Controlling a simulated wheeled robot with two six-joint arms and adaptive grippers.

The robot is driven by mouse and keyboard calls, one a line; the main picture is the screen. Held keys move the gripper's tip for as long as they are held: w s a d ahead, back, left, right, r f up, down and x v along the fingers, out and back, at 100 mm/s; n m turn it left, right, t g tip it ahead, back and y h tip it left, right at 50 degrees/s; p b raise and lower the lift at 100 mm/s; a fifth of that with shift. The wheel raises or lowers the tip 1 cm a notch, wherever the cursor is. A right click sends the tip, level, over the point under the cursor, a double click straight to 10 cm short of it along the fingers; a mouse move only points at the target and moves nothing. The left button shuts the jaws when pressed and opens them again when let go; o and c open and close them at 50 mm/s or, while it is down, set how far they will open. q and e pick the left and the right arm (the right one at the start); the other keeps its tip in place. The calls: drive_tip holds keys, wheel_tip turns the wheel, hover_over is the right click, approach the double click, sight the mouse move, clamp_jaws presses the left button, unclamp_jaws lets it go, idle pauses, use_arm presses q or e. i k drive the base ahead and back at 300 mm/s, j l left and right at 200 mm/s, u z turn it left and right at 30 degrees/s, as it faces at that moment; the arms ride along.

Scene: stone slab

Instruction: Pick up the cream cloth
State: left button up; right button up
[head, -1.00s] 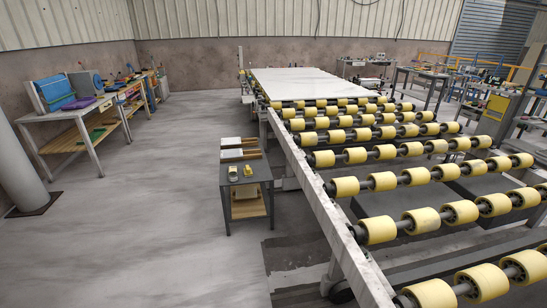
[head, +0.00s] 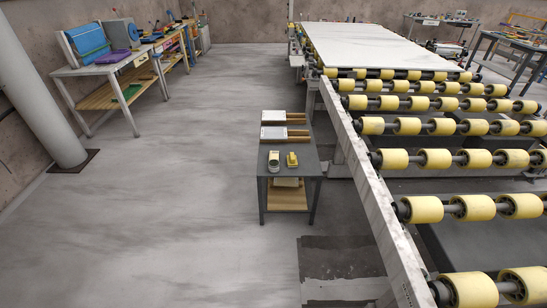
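No thing in view is clearly a cream cloth at this distance. A small dark-topped cart (head: 300,178) stands in the middle of the head view. A small cream item (head: 273,161) with a dark patch lies on its top, beside a yellow item (head: 292,160); I cannot tell whether either is cloth. Another pale item (head: 286,182) shows just below the cart's top, partly hidden by its front edge. Neither of my grippers is in view.
Two white flat tools (head: 272,133) with wooden handles lie at the cart's back. A roller conveyor (head: 400,155) bearing a white slab (head: 375,45) stands at right. A workbench (head: 110,70) and a pillar (head: 38,100) stand at left. The floor left of the cart is clear.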

sight(272, 155)
drive_tip(key=u, duration=4.55)
drive_tip(key=z, duration=4.55)
drive_tip(key=i+j+u, duration=0.15)
drive_tip(key=i, duration=0.4)
drive_tip(key=i+j+u, duration=0.15)
drive_tip(key=i+j, duration=0.15)
drive_tip(key=i, duration=0.25)
drive_tip(key=i+j+u, duration=0.15)
drive_tip(key=i, duration=0.4)
